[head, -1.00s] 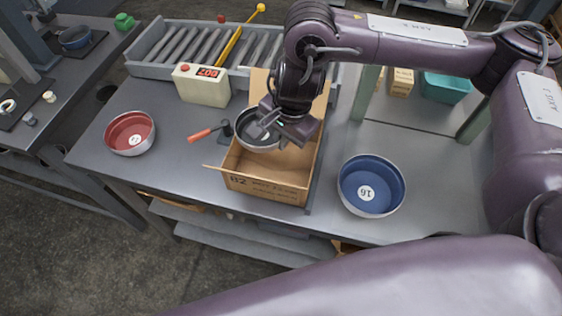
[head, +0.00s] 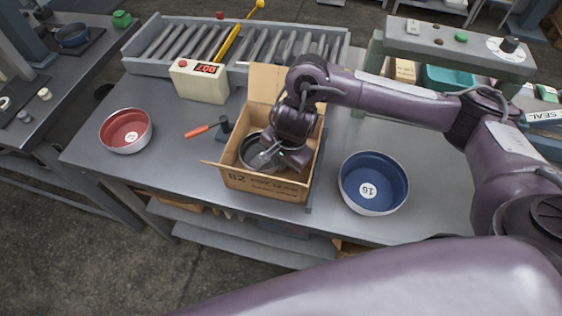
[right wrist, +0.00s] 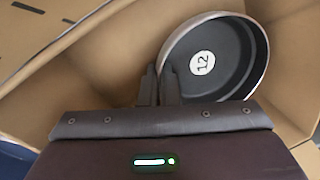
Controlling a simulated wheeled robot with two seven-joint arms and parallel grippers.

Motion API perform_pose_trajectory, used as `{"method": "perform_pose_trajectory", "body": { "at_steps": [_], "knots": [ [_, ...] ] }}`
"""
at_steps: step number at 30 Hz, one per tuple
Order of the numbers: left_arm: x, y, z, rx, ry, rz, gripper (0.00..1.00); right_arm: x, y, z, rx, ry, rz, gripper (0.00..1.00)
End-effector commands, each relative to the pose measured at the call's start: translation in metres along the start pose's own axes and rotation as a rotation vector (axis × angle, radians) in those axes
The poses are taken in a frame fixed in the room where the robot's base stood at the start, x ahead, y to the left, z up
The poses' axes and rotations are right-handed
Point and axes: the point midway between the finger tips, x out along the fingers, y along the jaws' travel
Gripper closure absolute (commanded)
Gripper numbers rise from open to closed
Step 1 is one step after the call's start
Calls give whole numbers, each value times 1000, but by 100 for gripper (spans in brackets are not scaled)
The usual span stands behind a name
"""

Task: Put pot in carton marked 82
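The cardboard carton (head: 265,186) marked 82 stands open on the grey table, its flaps spread. A dark grey pot (head: 248,152) with a light rim is inside the carton, partly hidden by my right gripper (head: 266,158). In the right wrist view, the pot (right wrist: 236,75) shows a white label reading 12, and carton walls surround it. My right gripper (right wrist: 159,82) has its fingers close together at the pot's rim, pinching it. Whether the pot touches the carton floor is unclear. My left gripper is not in view.
A red pan (head: 125,131) sits at the table's left and a blue pan (head: 373,184) labelled 16 right of the carton. An orange-handled tool (head: 205,130) lies left of it. A box with a red display (head: 200,82) and a roller conveyor (head: 180,42) are behind.

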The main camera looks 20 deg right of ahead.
Motion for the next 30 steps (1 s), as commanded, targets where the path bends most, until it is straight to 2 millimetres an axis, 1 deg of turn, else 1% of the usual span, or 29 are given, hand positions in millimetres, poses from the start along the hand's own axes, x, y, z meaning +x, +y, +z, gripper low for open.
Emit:
{"method": "perform_pose_trajectory", "body": {
  "at_steps": [6, 12, 20, 23, 26, 30],
  "knots": [
    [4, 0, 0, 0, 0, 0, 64, 3, 0, 0, 0, 0, -1, 100],
    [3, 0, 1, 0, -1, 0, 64, 2, 0, 0, 0, 0, 0, 76],
    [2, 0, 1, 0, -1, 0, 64, 1, 0, 0, 0, 0, 0, 76],
    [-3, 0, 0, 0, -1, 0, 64, -3, 0, 0, 1, -1, 0, 76],
    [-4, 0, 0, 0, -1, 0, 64, -14, -2, -1, -2, 2, -3, 76],
    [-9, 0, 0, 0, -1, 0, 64, -37, -2, -2, -3, 5, -5, 76]
  ]
}}
